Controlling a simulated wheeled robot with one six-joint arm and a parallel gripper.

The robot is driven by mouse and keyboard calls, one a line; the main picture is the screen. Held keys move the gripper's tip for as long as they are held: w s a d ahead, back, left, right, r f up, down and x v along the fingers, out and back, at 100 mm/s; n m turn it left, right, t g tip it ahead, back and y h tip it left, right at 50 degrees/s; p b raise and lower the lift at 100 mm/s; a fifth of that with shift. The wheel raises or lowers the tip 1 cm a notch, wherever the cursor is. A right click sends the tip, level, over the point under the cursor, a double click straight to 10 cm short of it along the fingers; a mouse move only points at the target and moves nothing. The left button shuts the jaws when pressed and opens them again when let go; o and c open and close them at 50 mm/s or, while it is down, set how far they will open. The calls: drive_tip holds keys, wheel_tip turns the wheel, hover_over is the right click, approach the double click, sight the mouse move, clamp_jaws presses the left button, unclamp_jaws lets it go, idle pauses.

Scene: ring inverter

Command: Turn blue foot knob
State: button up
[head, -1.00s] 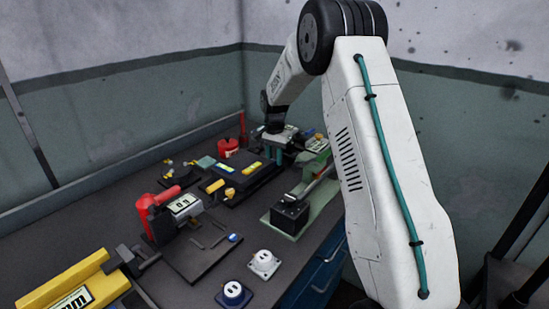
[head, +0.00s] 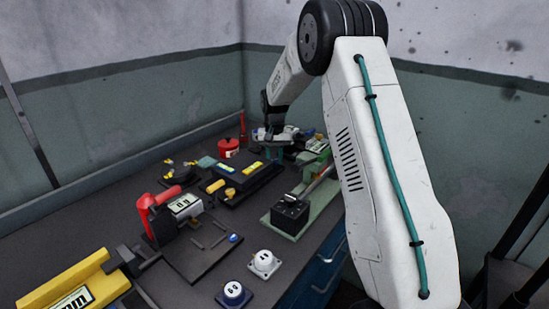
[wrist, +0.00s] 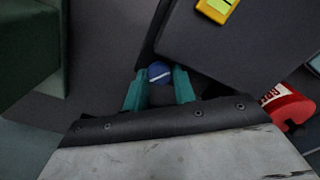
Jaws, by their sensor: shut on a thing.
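The blue foot knob (wrist: 159,71) is round with a white line across its top. It shows between the tips of my teal fingers in the wrist view. My gripper (wrist: 160,88) is shut on it, one finger on each side. In the head view my gripper (head: 276,153) is at the far end of the bench, beyond the black flat unit. The knob is hidden there behind my gripper and wrist.
The black unit (head: 248,182) with yellow labels lies close in front of my gripper; its edge shows in the wrist view (wrist: 225,55). A red canister (head: 228,148) stands at left. A green-based device (head: 290,215) is nearer on the right.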

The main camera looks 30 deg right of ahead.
drive_tip(key=o, duration=1)
drive_tip(key=shift+d, duration=0.1)
drive_tip(key=shift+a+m, duration=0.2)
drive_tip(key=shift+m, duration=0.1)
